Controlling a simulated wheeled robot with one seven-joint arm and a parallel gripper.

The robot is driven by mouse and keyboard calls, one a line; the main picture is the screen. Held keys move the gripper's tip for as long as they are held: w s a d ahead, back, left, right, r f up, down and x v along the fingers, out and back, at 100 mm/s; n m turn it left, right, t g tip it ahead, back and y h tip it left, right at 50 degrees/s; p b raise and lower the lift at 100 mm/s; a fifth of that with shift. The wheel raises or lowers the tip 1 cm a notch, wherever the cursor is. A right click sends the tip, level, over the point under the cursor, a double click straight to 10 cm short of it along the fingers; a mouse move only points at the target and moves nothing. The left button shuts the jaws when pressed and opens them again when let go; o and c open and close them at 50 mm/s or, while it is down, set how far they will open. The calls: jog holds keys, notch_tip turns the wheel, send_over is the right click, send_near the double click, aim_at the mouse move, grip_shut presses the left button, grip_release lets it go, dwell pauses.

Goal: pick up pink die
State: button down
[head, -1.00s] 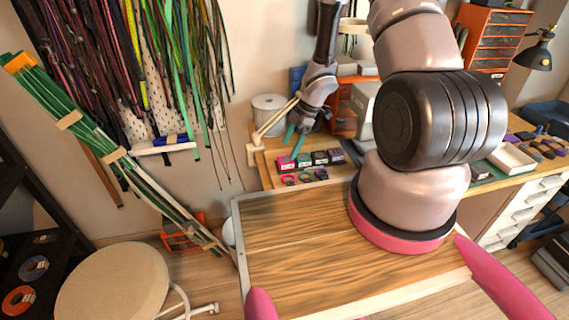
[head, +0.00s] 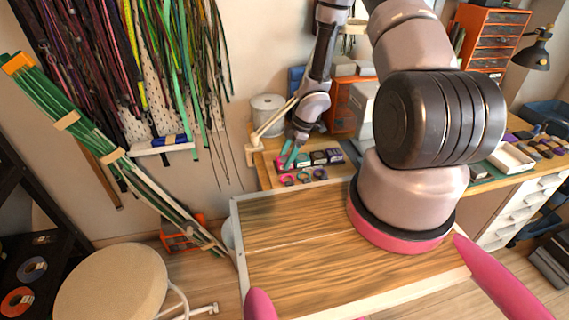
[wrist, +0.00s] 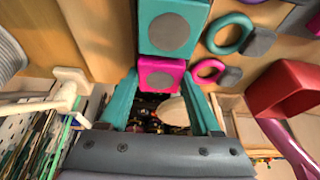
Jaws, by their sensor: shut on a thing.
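The pink die (wrist: 160,75) is a small magenta block with a grey round spot on its face. In the wrist view it sits between the two teal fingers of my gripper (wrist: 163,95), which is shut on it. A teal block (wrist: 172,27) with a similar grey spot is right beside the die. In the head view my gripper (head: 289,160) is down at the row of small blocks on the back bench, and its fingers partly hide the pink die.
A pink ring (wrist: 208,71) and a teal ring (wrist: 229,33), each with a grey block, lie close by. Dark and purple blocks (head: 319,157) continue the row to the right. A white spool (head: 268,113) and a pale wooden stand (head: 256,139) are at the left.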

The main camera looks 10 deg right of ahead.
notch_tip(320, 180, up, 10)
dwell(0.7)
dwell(0.4)
